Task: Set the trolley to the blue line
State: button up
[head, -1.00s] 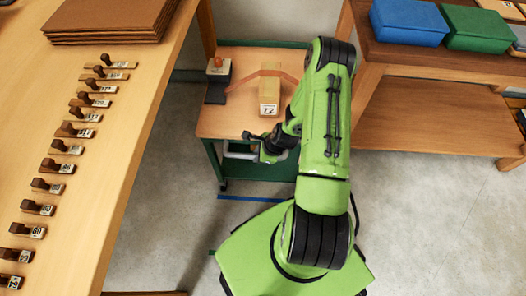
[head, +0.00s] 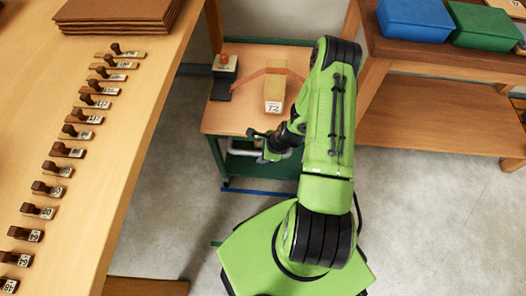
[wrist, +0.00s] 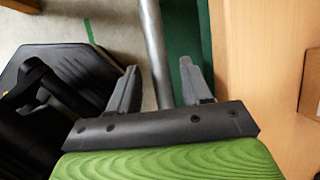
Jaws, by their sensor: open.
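The trolley (head: 222,125) has a wooden top and a green frame and stands between the long bench and the right-hand table. Its grey handle bar (head: 243,152) is on the near side. The blue line (head: 258,192) lies on the floor just in front of the trolley's near edge, with little gap showing. My gripper (head: 264,142) is at the handle. In the wrist view my gripper (wrist: 158,76) is open, with the handle bar (wrist: 154,45) running between its fingers. Contact with the bar cannot be told.
On the trolley top are a block labelled 72 (head: 274,92) and a dark stand with an orange knob (head: 224,70). The long bench (head: 130,110) with several stamps is at left. A table (head: 440,115) with blue and green boxes is at right. Floor at lower right is clear.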

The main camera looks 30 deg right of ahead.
jog(key=shift+r, duration=0.1)
jog(key=p+v, duration=0.5)
jog(key=v, duration=1)
jog(key=shift+d+r, duration=0.2)
jog(key=shift+r, duration=0.05)
